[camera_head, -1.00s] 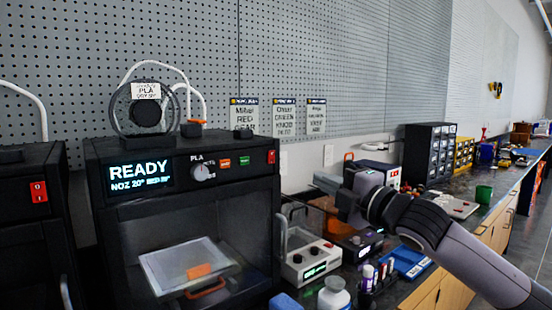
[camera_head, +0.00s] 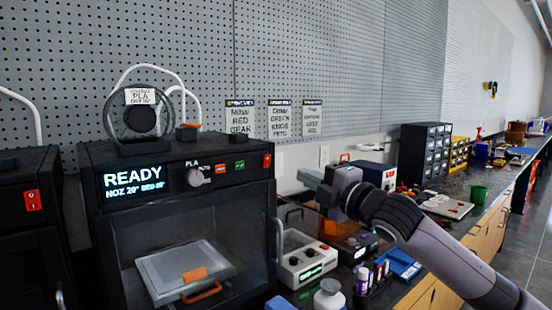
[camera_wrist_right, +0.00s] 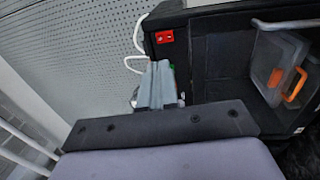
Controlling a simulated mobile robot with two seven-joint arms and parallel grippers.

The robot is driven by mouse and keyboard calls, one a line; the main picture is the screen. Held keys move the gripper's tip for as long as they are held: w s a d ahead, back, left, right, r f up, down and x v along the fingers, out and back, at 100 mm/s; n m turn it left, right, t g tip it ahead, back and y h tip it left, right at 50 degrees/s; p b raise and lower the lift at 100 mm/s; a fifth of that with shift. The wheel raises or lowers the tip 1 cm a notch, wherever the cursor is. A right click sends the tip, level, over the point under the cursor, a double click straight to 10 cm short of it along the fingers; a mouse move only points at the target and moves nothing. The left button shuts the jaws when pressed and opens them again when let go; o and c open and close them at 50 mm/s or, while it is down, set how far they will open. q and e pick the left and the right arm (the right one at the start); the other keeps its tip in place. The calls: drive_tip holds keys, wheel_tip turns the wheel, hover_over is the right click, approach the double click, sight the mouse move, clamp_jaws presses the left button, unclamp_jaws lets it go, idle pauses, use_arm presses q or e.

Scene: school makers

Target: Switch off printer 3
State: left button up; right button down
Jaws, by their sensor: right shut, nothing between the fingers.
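A black printer (camera_head: 92,240) with a lit "READY" display (camera_head: 135,181) stands at centre left in the head view. Its red switch (camera_head: 267,161) is at the top right corner of the front; it also shows in the right wrist view (camera_wrist_right: 164,36). No printer number is readable. A second black printer with a red switch (camera_head: 33,200) is cut off at the left edge. My right gripper (camera_head: 308,184) is shut and empty, to the right of the middle printer's switch and apart from it. Its fingers show in the wrist view (camera_wrist_right: 160,86), below the switch in the picture. My left gripper is out of view.
A spool (camera_head: 140,118) sits on the middle printer. To its right are a white control box (camera_head: 305,262), a glue stick (camera_head: 362,280), a blue tray (camera_head: 402,265) and drawer cabinets (camera_head: 425,155). A pegboard wall (camera_head: 300,60) stands behind. The bench continues to the right.

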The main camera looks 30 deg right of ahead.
drive_tip(key=p, duration=0.3)
approach(268, 158)
drive_tip(key=w, duration=0.5)
drive_tip(key=shift+w+a+r, duration=0.15)
drive_tip(key=shift+a+r, duration=0.05)
drive_tip(key=shift+r, duration=0.2)
drive_tip(key=shift+w, duration=0.75)
drive_tip(key=shift+s, duration=0.15)
